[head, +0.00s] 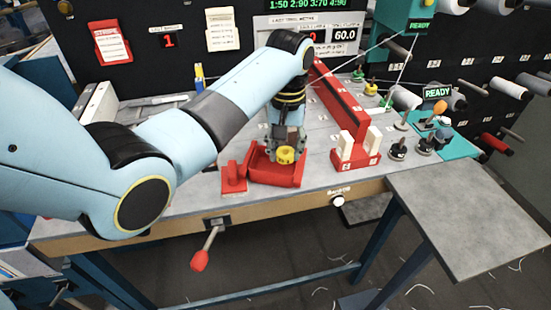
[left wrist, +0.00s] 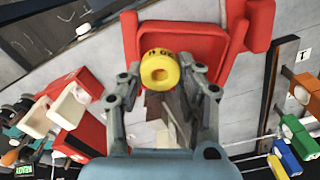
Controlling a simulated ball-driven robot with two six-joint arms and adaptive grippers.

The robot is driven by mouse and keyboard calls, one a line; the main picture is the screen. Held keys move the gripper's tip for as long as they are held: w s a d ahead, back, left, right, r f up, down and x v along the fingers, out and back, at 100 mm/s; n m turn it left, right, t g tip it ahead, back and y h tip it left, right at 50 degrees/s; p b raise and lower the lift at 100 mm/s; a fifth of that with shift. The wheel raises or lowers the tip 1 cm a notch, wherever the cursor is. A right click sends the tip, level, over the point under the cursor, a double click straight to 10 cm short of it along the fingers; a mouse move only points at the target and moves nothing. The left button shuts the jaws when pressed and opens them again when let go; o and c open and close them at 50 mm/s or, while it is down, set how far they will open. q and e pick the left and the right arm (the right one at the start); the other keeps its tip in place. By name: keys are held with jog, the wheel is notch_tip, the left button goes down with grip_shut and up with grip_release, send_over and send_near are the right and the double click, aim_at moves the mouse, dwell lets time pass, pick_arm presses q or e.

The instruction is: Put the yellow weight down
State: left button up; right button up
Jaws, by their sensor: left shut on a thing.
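The yellow weight (head: 286,155) is a short ring with a hole in its middle. It also shows in the left wrist view (left wrist: 160,71), between the fingertips. My left gripper (head: 287,146) points down and is shut on the weight, over the red tray (head: 275,177) near the table's front edge. In the left wrist view the red tray (left wrist: 190,15) lies behind the weight. I cannot tell whether the weight touches the tray floor. My right gripper is in neither view.
A grey side shelf (head: 470,215) is bare.

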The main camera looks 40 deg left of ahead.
aim_at(275, 167)
pick_arm(q)
jog(key=shift+s+a+f, duration=0.7)
jog(key=shift+a+f, duration=0.15)
jog(key=shift+f, duration=0.1)
notch_tip(275, 167, down, 3)
jog(key=shift+f+p, duration=0.2)
jog(key=shift+p, duration=0.15)
jog(key=shift+f, duration=0.15)
jog(key=o, duration=0.6)
jog(key=shift+f, duration=0.15)
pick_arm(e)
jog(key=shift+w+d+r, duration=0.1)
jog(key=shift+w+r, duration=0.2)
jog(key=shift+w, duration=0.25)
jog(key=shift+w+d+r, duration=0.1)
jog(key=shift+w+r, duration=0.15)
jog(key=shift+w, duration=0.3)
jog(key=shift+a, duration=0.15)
pick_arm(q)
jog(key=shift+r, duration=0.35)
notch_tip(275, 167, up, 12)
jog(key=shift+f, duration=0.15)
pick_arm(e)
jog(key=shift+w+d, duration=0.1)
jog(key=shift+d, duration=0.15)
